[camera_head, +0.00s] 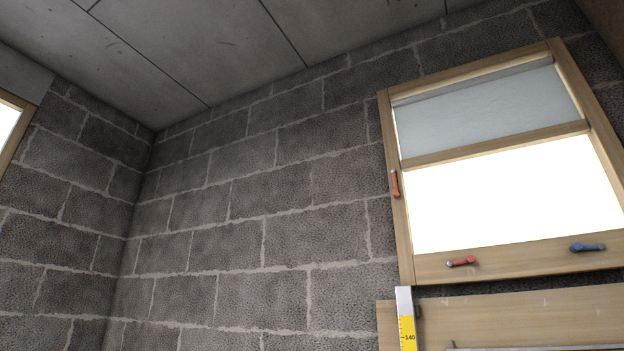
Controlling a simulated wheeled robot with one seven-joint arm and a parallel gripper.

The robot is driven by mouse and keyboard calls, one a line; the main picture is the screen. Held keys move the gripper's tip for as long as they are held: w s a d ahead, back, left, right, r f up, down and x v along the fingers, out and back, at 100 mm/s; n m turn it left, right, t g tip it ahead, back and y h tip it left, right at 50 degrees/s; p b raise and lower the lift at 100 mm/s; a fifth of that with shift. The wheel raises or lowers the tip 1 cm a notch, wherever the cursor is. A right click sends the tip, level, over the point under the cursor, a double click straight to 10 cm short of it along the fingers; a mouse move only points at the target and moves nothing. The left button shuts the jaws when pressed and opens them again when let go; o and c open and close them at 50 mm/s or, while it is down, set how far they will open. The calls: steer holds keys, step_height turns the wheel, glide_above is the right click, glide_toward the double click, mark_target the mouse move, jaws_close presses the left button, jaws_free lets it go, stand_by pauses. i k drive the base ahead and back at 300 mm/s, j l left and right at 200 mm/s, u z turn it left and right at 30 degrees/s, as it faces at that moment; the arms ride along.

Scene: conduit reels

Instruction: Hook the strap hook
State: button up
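No strap hook or strap can be made out in the head camera view. My gripper is not in view. The view is tilted upward at a block wall (245,205), the ceiling and a window.
A wood-framed window (402,225) with a partly lowered grey blind (487,108) is at the right. Two red handles (395,184) (461,262) and a blue one (587,247) are on its frame. Below are a wooden board (560,318) and an upright yellow measuring strip (407,325).

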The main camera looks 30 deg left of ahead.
mark_target(395, 192)
steer(key=u, duration=0.95)
